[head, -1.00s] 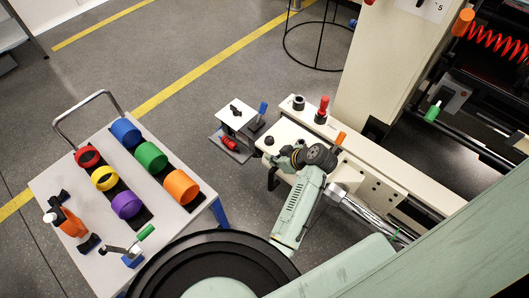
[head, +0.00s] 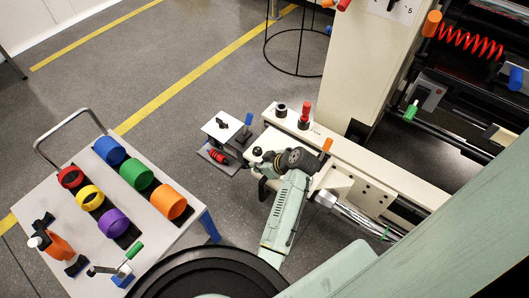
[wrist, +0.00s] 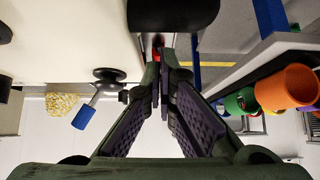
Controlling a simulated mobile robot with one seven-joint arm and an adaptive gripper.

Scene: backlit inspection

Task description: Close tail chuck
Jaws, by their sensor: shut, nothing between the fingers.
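I cannot tell for sure which part is the tail chuck. Near my wrist, the cream machine bed (head: 400,204) carries a silver ribbed shaft (head: 350,212), an orange-handled lever (head: 326,146), a red knob (head: 305,114) and a black knob (head: 281,109). My gripper (wrist: 165,66) is shut and empty in the wrist view; in the head view my wrist hides most of it, over the near end of the bed. A blue-handled lever (wrist: 84,117) on a black hub is left of the fingers, apart from them. Something red (wrist: 157,41) shows just beyond the fingertips, its contact unclear.
A small stand (head: 224,127) with a blue lever (head: 248,119) and a red part (head: 218,156) is left of the bed. A trolley (head: 75,192) with several coloured rings stands at left. The orange ring also shows in the wrist view (wrist: 288,86). Open floor lies behind.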

